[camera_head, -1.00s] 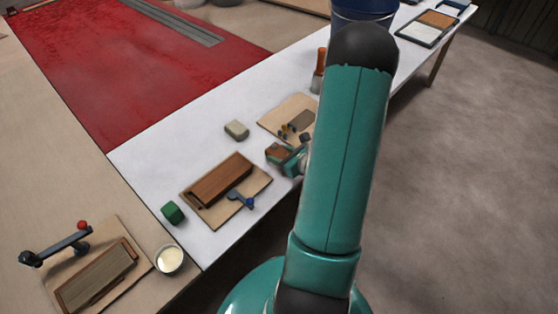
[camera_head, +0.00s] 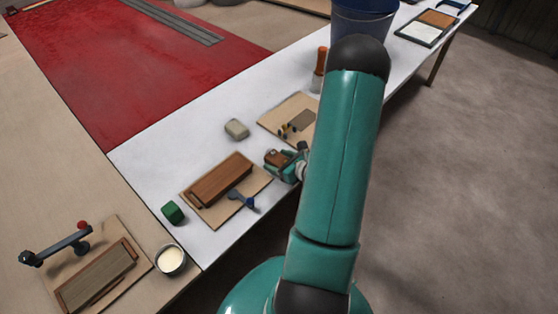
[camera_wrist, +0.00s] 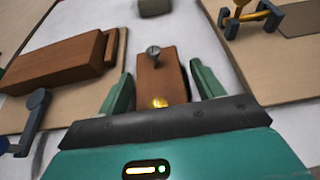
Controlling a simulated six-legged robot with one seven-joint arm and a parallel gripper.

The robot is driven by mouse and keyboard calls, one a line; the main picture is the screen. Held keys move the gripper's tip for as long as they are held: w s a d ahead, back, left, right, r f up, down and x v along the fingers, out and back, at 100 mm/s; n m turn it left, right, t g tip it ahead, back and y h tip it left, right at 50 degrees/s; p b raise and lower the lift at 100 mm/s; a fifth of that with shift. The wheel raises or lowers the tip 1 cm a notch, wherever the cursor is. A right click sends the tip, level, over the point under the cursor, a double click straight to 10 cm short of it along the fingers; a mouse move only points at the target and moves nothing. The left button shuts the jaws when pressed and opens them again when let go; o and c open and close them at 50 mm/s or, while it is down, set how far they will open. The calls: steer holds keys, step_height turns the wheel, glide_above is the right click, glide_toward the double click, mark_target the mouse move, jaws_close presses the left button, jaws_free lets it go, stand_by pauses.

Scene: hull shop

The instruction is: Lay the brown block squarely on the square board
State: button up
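My gripper (camera_wrist: 163,82) is over the white table, between two pale boards. A brown block (camera_wrist: 160,72) with a grey knob and a yellowish round spot lies between its fingers, which appear close to its sides. A firm hold and any gap below the block cannot be made out. In the head view the brown block (camera_head: 275,158) shows partly behind my gripper. The left pale board (camera_head: 240,213) carries a long brown wooden piece (camera_head: 222,180) and a blue clamp-like part (camera_head: 242,200). The other pale board (camera_head: 275,124) carries a flat darker patch and small fittings; my arm partly hides it.
A grey-beige block (camera_head: 236,129) and a green cube (camera_head: 173,212) stand on the table. A cup (camera_head: 170,260) is near the front corner. An orange-handled tool (camera_head: 320,62) and a blue bucket (camera_head: 362,22) are farther back. White table lies bare left of the boards.

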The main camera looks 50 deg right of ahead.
steer(key=shift+r, duration=0.1)
steer(key=shift+s+r, duration=0.15)
steer(key=shift+s, duration=0.1)
steer(key=v, duration=1.1)
steer(key=w+a+r+n+g+y, duration=0.3)
steer(key=w+a+r+n+y, duration=0.3)
steer(key=a+r+n, duration=0.5)
steer(key=s+a+r+n+g+h, duration=0.1)
steer(key=a+r+n+g, duration=0.3)
steer(key=a+n, duration=0.4)
steer(key=s+a+r+n+g+h, duration=0.1)
steer(key=a+r+n+g, duration=0.3)
steer(key=a+n, duration=0.5)
steer(key=shift+s+a+r, duration=0.5)
steer(key=shift+s+r, duration=0.2)
steer(key=shift+r, duration=0.2)
steer(key=shift+o, duration=0.4)
step_height(320, 180, up, 8)
steer(key=s+a+n+t+h, duration=0.2)
steer(key=n+t+h, duration=0.1)
steer(key=n, duration=0.4)
steer(key=shift+h, duration=0.7)
steer(key=shift+s+n, duration=0.1)
steer(key=shift+n, duration=0.2)
